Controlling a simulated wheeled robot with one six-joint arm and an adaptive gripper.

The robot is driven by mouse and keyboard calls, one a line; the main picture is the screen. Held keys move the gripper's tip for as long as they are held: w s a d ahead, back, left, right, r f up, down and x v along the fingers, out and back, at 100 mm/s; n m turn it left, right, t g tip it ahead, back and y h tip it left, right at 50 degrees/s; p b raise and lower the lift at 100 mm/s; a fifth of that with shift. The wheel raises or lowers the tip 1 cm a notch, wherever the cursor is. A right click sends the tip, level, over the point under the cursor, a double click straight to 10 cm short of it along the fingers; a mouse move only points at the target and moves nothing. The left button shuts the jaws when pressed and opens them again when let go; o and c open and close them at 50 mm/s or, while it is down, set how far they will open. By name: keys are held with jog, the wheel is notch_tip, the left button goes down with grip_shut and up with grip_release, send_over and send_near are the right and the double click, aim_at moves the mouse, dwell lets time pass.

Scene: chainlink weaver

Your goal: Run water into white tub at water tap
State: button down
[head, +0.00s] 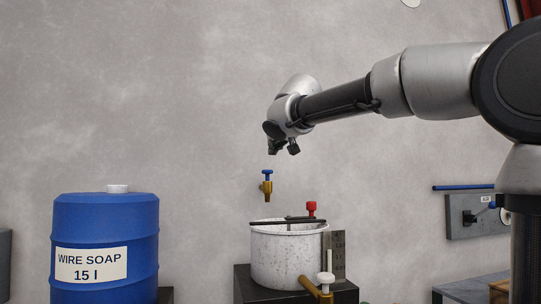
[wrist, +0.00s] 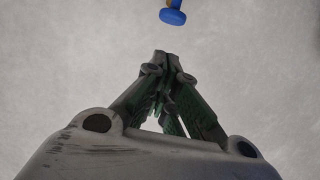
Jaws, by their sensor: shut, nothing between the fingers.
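The water tap (head: 267,187) is a small brass tap with a blue handle on the grey wall. Its blue handle also shows at the top of the wrist view (wrist: 173,16). The white tub (head: 285,262) is a speckled round vessel on a dark stand, below the tap. I cannot tell whether the tap's outlet is over its opening. My gripper (head: 282,148) is above the tap, apart from it in the picture. In the wrist view its fingers (wrist: 162,57) meet, shut and empty, just below the blue handle in the picture. No running water shows.
A dark bar and a red knob (head: 311,207) are at the tub's rim. A brass valve with a white handle (head: 326,283) is low at its front. A blue soap drum (head: 105,225) stands left. A grey wall panel (head: 474,223) is at the right.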

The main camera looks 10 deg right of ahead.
jog(key=v, duration=0.4)
jog(key=shift+s+r, duration=0.1)
jog(key=shift+s, duration=0.1)
dwell(0.9)
